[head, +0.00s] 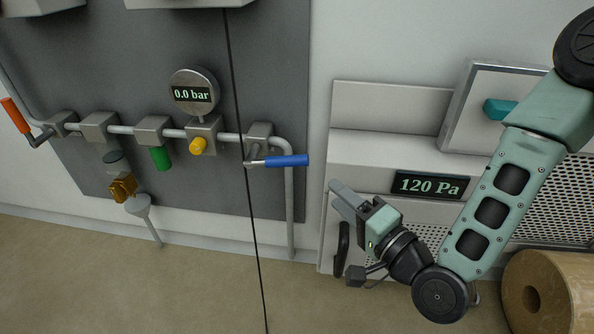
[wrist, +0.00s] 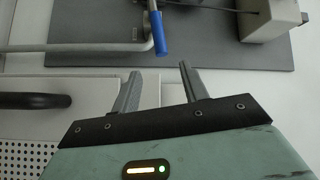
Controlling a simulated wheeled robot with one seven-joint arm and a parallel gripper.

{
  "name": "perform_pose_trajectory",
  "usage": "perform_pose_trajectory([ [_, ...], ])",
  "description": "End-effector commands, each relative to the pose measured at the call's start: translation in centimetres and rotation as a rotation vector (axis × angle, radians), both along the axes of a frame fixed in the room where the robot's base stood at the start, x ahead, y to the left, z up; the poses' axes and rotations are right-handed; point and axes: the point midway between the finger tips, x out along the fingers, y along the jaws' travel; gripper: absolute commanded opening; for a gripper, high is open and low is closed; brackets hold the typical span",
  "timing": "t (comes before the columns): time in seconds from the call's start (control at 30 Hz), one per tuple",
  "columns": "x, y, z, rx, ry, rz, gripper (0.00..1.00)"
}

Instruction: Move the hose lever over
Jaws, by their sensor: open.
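A lever with a blue handle (head: 287,160) sits on the right end of the wall pipe and points right. Its blue handle also shows in the wrist view (wrist: 158,33), beyond the fingertips. A second lever with an orange handle (head: 15,115) sits at the pipe's left end, tilted up to the left. Neither is labelled, so I cannot tell by name which is the hose lever. My gripper (head: 334,187) is open and empty, right of and slightly below the blue handle, apart from it. The wrist view shows its two fingers (wrist: 160,68) spread with nothing between them.
The pipe carries a 0.0 bar gauge (head: 193,94), a yellow knob (head: 198,146) and a green handle (head: 160,158). A thin black line (head: 240,110) hangs across the panel. A cabinet with a 120 Pa display (head: 430,185) and black handle (head: 342,249) stands at right.

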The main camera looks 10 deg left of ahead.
Motion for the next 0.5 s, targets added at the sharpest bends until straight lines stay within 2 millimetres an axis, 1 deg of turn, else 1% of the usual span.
perform_pose_trajectory([
  [0.03,0.9,0.9,0.0,0.002,-0.006,-0.001,0.44],
  [0.1,1.9,2.0,0.1,0.002,-0.004,-0.001,0.44],
  [0.5,7.3,8.0,0.1,-0.001,-0.002,0.0,0.44],
])
